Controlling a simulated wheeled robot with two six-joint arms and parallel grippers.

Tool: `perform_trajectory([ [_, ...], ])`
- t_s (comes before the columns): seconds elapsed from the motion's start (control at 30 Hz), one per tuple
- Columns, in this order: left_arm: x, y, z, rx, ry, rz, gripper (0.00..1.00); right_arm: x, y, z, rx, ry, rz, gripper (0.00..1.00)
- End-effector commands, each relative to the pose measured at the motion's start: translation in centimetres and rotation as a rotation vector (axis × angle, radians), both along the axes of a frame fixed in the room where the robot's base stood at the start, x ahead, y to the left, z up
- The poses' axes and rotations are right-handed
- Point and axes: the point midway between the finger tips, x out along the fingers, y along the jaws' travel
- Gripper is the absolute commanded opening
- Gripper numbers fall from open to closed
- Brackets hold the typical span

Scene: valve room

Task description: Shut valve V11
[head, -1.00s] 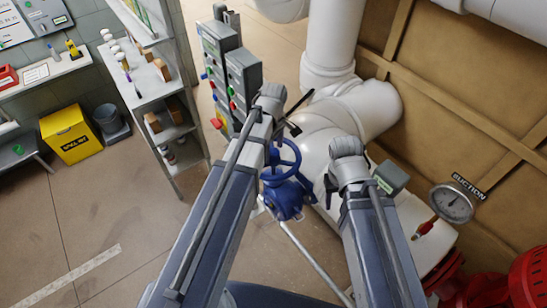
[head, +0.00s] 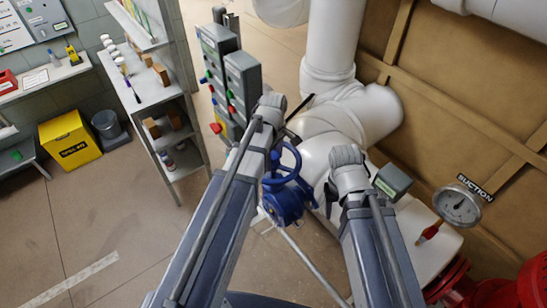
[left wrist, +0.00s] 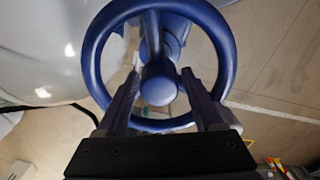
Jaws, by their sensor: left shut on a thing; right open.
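A blue valve with a round handwheel (head: 283,163) stands at the middle of the head view, beside thick white pipes. No V11 tag is readable on it. In the left wrist view the handwheel (left wrist: 88,60) fills the upper middle, with its round hub between my left gripper's dark fingers (left wrist: 160,76). The left gripper is shut on the handwheel; the exact contact is hard to see. In the head view my left gripper (head: 288,133) is largely hidden behind its wrist. My right gripper (head: 331,192) is open, to the right of the handwheel, mostly hidden by its arm.
Grey control boxes (head: 243,87) with coloured buttons stand just beyond my left arm. A suction gauge (head: 457,206) and red pipework (head: 500,292) are at the right. A shelf (head: 150,90) and a yellow bin (head: 70,140) are at the left. The floor at lower left is clear.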

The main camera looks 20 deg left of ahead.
Motion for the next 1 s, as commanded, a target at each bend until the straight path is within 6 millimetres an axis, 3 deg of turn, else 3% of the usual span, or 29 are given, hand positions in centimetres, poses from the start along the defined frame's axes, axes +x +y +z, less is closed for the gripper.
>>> perform_trajectory([
  [0.07,0.28,0.27,0.0,0.006,-0.006,0.002,0.35,0.0,0.0,-0.01,0.0,0.0,0.0,0.5],
  [0.37,0.32,0.4,-0.01,0.009,-0.006,0.003,0.01,0.0,0.0,-0.01,0.0,0.0,0.0,0.5],
  [0.57,0.33,0.44,-0.02,0.009,-0.007,-0.067,0.0,0.0,0.0,-0.02,0.0,0.0,0.0,0.5],
  [1.0,0.42,0.46,-0.01,0.011,-0.006,-0.629,0.0,0.0,0.0,-0.01,0.0,0.0,0.0,0.5],
])
